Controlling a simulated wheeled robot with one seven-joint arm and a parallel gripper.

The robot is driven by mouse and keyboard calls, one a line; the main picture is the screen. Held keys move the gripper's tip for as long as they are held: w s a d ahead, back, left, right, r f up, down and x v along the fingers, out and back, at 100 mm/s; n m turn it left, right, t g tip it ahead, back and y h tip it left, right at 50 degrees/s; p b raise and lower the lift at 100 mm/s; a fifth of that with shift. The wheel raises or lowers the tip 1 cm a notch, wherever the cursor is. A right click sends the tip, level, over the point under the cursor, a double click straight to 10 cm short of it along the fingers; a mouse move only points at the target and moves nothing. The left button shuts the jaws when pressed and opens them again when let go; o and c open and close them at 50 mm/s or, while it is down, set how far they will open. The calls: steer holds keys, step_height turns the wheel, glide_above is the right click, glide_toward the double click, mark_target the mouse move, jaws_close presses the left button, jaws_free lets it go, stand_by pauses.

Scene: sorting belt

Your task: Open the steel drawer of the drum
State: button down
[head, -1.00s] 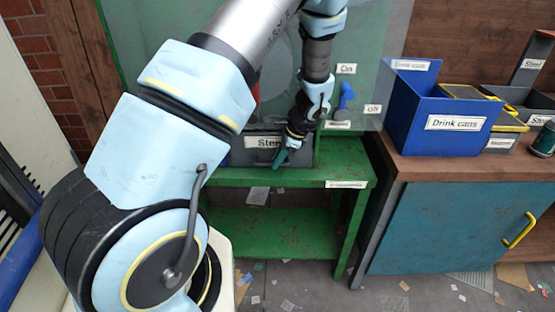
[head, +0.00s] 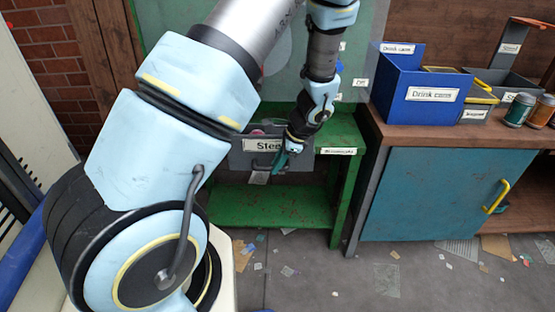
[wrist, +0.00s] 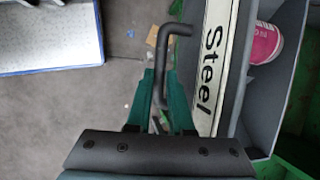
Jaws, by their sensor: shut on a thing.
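The steel drawer (head: 239,160) is a grey box with a white "Steel" label, low in the green drum stand (head: 335,185). It is pulled out from the stand, and its inside shows in the wrist view (wrist: 262,105). A pink can (wrist: 265,43) lies in it; a bit of it shows in the head view (head: 258,131). My gripper (head: 284,160) is at the drawer front. In the wrist view its teal fingers (wrist: 164,88) are closed on the bent dark handle (wrist: 171,33).
A blue "Drink cans" bin (head: 405,90) and grey bins stand on the wooden counter right of the stand. Cans (head: 518,110) stand at the counter's right. A teal cabinet door (head: 430,195) is below. Litter lies on the open floor in front.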

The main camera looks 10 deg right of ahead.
steer(key=shift+s+a, duration=0.15)
steer(key=shift+s, duration=0.7)
steer(key=shift+s+a, duration=0.15)
steer(key=shift+s, duration=0.7)
steer(key=c, duration=0.8)
jaws_free()
steer(key=b+v, duration=0.1)
steer(key=v, duration=0.9)
steer(key=shift+r, duration=0.4)
steer(key=s+a+r+n+h, duration=0.1)
steer(key=a+r+n, duration=0.1)
steer(key=a+n, duration=0.4)
steer(key=s+a+r+n+h+p, duration=0.1)
steer(key=s+a+r+n+h, duration=0.1)
steer(key=a+n, duration=0.4)
steer(key=s+a+r+n+g+h, duration=0.1)
steer(key=a+r+n, duration=0.2)
steer(key=a+n, duration=0.3)
steer(key=shift+s+a+r+p, duration=0.3)
steer(key=shift+a+r+p, duration=0.1)
steer(key=shift+a, duration=0.7)
